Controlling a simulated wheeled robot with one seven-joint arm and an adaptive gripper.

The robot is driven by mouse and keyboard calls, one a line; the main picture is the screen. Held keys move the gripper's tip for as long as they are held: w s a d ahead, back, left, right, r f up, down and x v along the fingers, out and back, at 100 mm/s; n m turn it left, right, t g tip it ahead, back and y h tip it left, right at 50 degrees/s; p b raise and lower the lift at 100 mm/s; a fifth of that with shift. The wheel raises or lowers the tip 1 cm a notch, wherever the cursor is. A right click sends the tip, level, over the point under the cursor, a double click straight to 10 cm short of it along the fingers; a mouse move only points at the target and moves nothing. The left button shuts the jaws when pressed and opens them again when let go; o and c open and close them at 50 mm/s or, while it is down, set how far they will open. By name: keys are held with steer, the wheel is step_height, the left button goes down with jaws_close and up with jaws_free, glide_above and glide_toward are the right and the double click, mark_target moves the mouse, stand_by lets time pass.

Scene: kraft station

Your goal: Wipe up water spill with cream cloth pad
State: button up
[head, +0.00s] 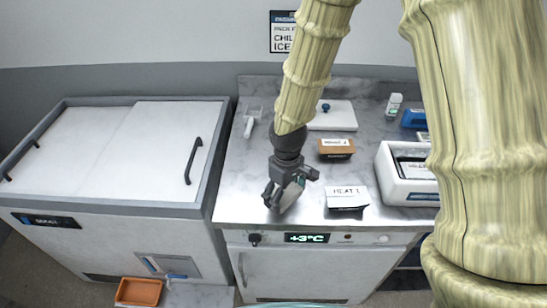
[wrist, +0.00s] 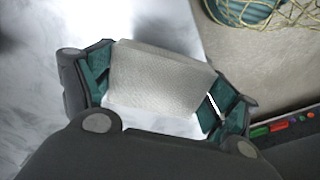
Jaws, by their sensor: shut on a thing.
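My gripper (head: 284,193) is over the front left part of the grey marble counter (head: 240,175), close to its front edge. In the wrist view its teal-padded fingers (wrist: 160,92) are shut on the cream cloth pad (wrist: 158,72), a pale woven rectangle spanning the gap between them. In the head view the pad is mostly hidden by the fingers. I cannot tell whether it touches the counter. No clear outline of the water spill shows; bright patches on the counter may be water or only glare.
A white box labelled HEAT (head: 346,197) stands just right of my gripper. Behind it is a brown box (head: 337,148). A white open cooler (head: 388,187) stands farther right. A white scoop-like tool (head: 251,122) lies at the back left. A chest freezer (head: 110,150) adjoins the counter's left.

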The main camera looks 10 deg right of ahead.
steer(key=shift+r+p, duration=1.7)
steer(key=shift+r, duration=0.65)
steer(key=shift+f, duration=0.1)
